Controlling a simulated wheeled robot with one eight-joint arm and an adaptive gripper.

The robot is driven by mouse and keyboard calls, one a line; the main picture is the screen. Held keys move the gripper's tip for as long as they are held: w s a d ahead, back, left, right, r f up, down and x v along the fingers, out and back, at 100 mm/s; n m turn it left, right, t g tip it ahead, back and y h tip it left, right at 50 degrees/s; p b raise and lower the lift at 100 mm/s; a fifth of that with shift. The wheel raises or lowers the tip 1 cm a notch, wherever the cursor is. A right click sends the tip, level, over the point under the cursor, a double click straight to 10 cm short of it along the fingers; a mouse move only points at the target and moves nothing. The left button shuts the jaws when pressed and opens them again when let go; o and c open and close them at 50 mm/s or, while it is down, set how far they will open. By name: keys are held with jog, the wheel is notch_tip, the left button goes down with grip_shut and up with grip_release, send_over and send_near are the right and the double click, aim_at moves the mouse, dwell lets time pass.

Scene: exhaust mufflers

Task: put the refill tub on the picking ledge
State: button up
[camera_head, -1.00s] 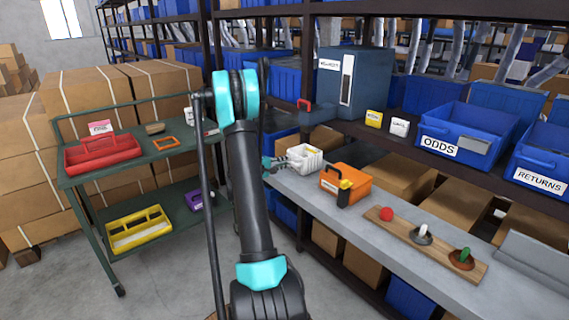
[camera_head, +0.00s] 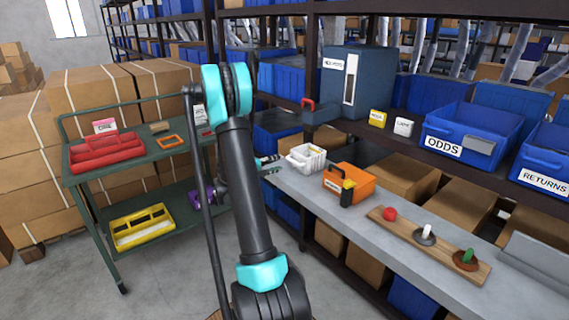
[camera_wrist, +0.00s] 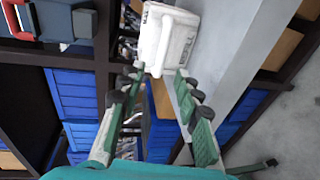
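A white tub (camera_head: 308,158), the likely refill tub, stands at the left end of the grey ledge (camera_head: 330,205). In the wrist view the white tub (camera_wrist: 165,40) lies just past my fingertips, with dark lettering on one side. My gripper (camera_wrist: 157,72) is open, with clear space between its two green fingers. In the head view my gripper (camera_head: 270,165) is just left of the tub, partly hidden behind my arm. No finger seems to hold the tub.
An orange box (camera_head: 350,182) stands right of the tub, then a wooden board (camera_head: 430,246) with several small knobs. A shelf above carries blue bins (camera_head: 470,130) and a dark cabinet (camera_head: 357,80). A green cart (camera_head: 160,150) with red and yellow trays stands left.

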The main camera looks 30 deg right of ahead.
jog(key=s+a+f+y, duration=0.1)
jog(key=s+a+y, duration=0.4)
jog(key=s+a, duration=0.4)
jog(key=s+a+f+m+t+y, duration=0.1)
jog(key=s+a+f+y, duration=0.1)
jog(key=s+a+y, duration=0.3)
jog(key=s+a+f+t+y, duration=0.1)
jog(key=s+a+y, duration=0.4)
jog(key=s+a, duration=0.8)
jog(key=a+f, duration=0.1)
jog(key=a, duration=0.9)
jog(key=shift+s+y, duration=0.25)
jog(key=shift+y, duration=0.15)
jog(key=shift+d, duration=0.2)
